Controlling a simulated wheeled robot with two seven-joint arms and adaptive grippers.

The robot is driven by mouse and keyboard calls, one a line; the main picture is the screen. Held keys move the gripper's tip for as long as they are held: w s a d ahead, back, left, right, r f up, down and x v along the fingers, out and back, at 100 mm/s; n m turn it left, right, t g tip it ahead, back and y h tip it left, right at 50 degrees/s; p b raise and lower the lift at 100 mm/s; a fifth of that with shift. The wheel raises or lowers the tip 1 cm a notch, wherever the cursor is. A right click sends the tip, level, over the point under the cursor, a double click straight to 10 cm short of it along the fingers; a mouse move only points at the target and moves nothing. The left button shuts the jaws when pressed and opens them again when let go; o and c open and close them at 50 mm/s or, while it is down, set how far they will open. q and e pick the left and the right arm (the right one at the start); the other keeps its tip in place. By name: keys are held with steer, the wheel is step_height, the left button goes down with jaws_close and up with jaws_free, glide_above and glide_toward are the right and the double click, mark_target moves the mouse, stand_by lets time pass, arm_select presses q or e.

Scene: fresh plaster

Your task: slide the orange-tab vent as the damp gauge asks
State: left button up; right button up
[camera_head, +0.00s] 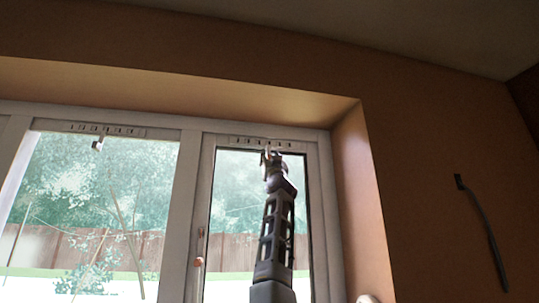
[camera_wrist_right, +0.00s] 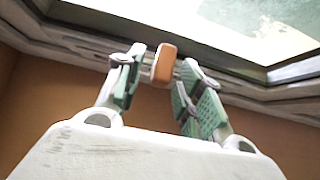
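The orange tab (camera_wrist_right: 164,63) shows in the right wrist view, between the two green-padded fingers of my right gripper (camera_wrist_right: 162,72). Gaps show on both sides of the tab, so the gripper looks open around it. In the head view my right gripper (camera_head: 271,157) reaches up to the slotted vent (camera_head: 240,141) at the top of the right window sash and hides the tab there. The left sash has a similar vent (camera_head: 120,131) with a small pale tab (camera_head: 97,145) hanging below it. I cannot make out a damp gauge. My left gripper is not in view.
The window frame (camera_head: 191,200) sits in a deep recess, with its side wall (camera_head: 362,200) close to the right of my arm. A small handle (camera_head: 198,262) is on the right sash. A dark strip (camera_head: 483,230) hangs on the right wall.

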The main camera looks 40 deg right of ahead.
steer(key=shift+p+x, duration=0.4)
steer(key=shift+x, duration=0.45)
jaws_close()
